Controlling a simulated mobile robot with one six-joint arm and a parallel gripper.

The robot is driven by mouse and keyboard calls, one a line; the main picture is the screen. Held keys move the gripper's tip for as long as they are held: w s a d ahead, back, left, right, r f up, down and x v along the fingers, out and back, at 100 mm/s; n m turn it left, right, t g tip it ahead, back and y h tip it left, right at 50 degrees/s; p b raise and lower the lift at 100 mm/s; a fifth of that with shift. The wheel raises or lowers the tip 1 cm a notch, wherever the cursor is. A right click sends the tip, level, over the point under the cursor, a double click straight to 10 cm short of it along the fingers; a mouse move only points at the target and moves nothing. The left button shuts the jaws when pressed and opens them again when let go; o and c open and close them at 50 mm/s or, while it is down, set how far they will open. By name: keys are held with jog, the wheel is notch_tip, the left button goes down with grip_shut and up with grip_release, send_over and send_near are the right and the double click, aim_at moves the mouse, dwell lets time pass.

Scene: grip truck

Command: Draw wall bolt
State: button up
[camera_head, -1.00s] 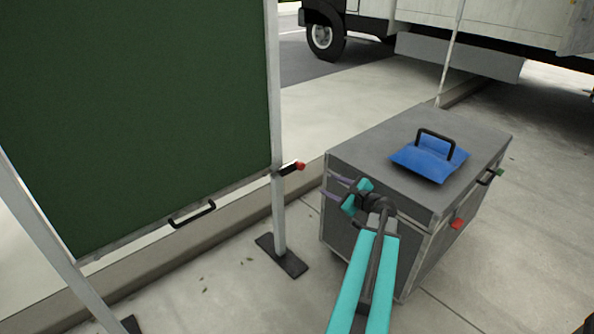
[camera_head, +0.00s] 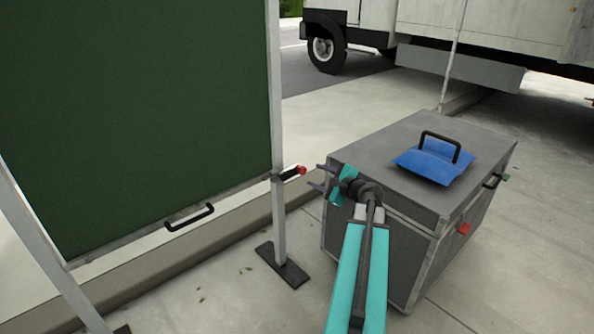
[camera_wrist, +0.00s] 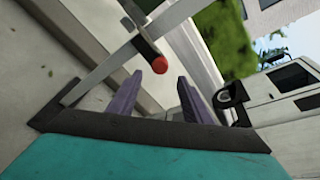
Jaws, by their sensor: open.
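A bolt with a red knob (camera_head: 300,170) on a dark shaft sticks out from the right post (camera_head: 278,215) of the green panel (camera_head: 140,110). In the wrist view the red knob (camera_wrist: 160,65) shows just beyond the fingertips, a little above and between them. My gripper (camera_head: 314,177) is open and empty, with two purple fingers pointing at the knob from its right. A small gap seems to remain between fingertips and knob. The wrist view shows both fingers (camera_wrist: 156,86) apart with nothing between them.
A grey case (camera_head: 400,185) stands right behind and beside my gripper, with a blue pad (camera_head: 436,163) and black handle on its lid. A black handle (camera_head: 189,217) is on the panel's lower edge. A truck (camera_head: 420,35) stands behind. The post's dark foot (camera_head: 282,266) rests on the pavement.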

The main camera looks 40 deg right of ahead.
jog(key=shift+b+x, duration=1.85)
jog(key=shift+x, duration=5.05)
